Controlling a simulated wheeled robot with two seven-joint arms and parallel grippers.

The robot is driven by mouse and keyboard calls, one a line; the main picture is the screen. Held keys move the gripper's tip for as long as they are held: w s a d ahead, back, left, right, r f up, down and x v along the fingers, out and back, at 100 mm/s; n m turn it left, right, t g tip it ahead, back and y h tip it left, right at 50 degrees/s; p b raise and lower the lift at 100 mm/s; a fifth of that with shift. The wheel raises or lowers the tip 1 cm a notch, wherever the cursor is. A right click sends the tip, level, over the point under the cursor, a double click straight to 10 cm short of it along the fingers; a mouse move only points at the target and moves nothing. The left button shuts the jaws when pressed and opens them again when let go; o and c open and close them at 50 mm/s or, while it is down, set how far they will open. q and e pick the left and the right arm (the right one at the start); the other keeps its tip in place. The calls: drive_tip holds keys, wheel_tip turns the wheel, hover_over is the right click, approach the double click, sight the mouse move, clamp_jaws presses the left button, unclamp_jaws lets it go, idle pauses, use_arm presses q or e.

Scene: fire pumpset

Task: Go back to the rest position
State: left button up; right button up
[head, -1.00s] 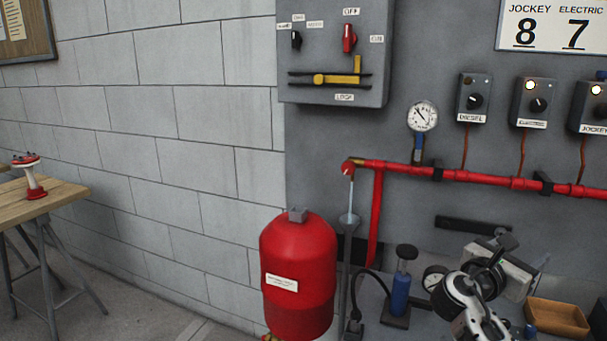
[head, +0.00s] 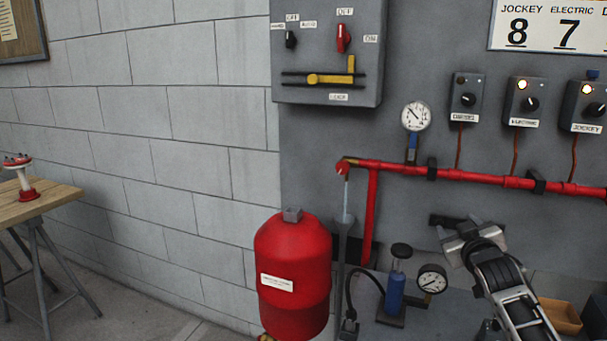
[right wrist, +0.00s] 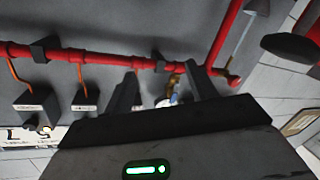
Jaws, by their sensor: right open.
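My right gripper (head: 458,238) is in the lower right of the head view, in front of the grey panel. Its arm comes up from the bottom right edge. In the right wrist view its two fingers (right wrist: 163,90) stand apart with nothing held between them. The red pipe (right wrist: 100,57) and the pressure gauge show beyond the fingers there. My left gripper is in neither view.
A red tank (head: 292,305) stands left of the blue hand pump (head: 395,293) and its dial gauge (head: 432,280). A wooden tray (head: 560,315) lies by my right arm. The red pipe (head: 465,173) runs above. A wooden table (head: 50,204) stands far left.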

drive_tip(key=s+a+f+g+y, duration=0.1)
drive_tip(key=s+a+f, duration=0.2)
drive_tip(key=f, duration=0.3)
drive_tip(key=s+a+f+g+y, duration=0.1)
drive_tip(key=s+a+f, duration=0.3)
drive_tip(key=s+f, duration=0.2)
drive_tip(key=s+a+f+y, duration=0.1)
drive_tip(key=s+a+f, duration=0.3)
drive_tip(key=s+f, duration=0.1)
drive_tip(key=shift+s+f+g, duration=0.1)
drive_tip(key=shift+f+g, duration=0.3)
drive_tip(key=shift+f, duration=0.5)
drive_tip(key=s+a+f+g+y, duration=0.1)
drive_tip(key=s+a+f, duration=0.3)
drive_tip(key=s, duration=0.8)
drive_tip(key=s+a+f+m+g+y, duration=0.1)
drive_tip(key=s+a+f, duration=0.4)
drive_tip(key=s, duration=0.7)
drive_tip(key=shift+s+g, duration=0.15)
drive_tip(key=shift+g, duration=0.75)
